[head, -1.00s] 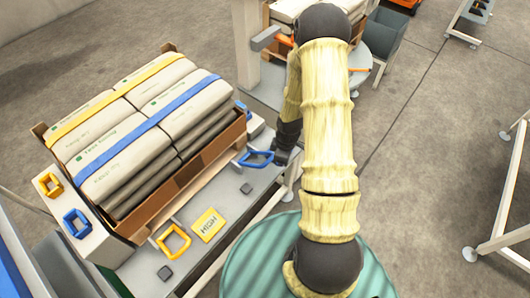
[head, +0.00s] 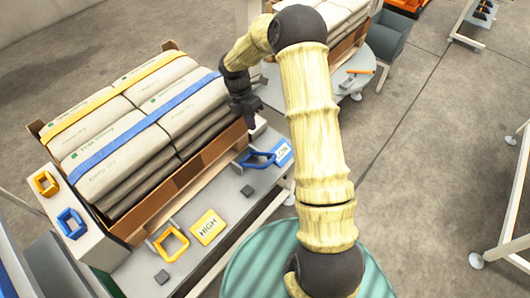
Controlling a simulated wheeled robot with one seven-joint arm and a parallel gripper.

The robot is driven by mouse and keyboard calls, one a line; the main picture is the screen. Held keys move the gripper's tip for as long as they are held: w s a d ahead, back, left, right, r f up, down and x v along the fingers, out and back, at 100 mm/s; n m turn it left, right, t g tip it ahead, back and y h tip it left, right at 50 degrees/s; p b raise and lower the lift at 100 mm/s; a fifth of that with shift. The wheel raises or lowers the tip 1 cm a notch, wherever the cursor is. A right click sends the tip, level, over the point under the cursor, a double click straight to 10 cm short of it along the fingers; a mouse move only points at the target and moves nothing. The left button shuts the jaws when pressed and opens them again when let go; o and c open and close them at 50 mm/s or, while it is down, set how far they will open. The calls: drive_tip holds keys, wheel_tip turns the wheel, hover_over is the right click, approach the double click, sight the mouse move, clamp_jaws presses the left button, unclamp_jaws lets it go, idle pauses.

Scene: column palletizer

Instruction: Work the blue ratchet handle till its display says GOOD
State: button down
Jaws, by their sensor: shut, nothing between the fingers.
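The blue ratchet handle (head: 258,161) is a blue loop on the grey bench, at the near right corner of the loaded pallet. The blue display (head: 283,152) stands just right of it; its small white word is too small to read surely. My gripper (head: 250,121) is shut and empty, above and behind the handle beside the load's right corner, apart from the handle. The blue strap (head: 150,128) runs over the stacked bags (head: 118,160).
A yellow ratchet handle (head: 172,243) and a yellow display (head: 208,227) reading HIGH are on the bench's near part. A second loaded pallet stands behind my arm. Open floor lies to the right.

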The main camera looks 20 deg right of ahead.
drive_tip(key=s+d+f, duration=0.3)
drive_tip(key=s+f, duration=0.2)
drive_tip(key=f, duration=0.5)
drive_tip(key=shift+s+d+f+b, duration=0.2)
drive_tip(key=shift+s+f+b, duration=0.1)
drive_tip(key=shift+f+b, duration=0.15)
idle(0.5)
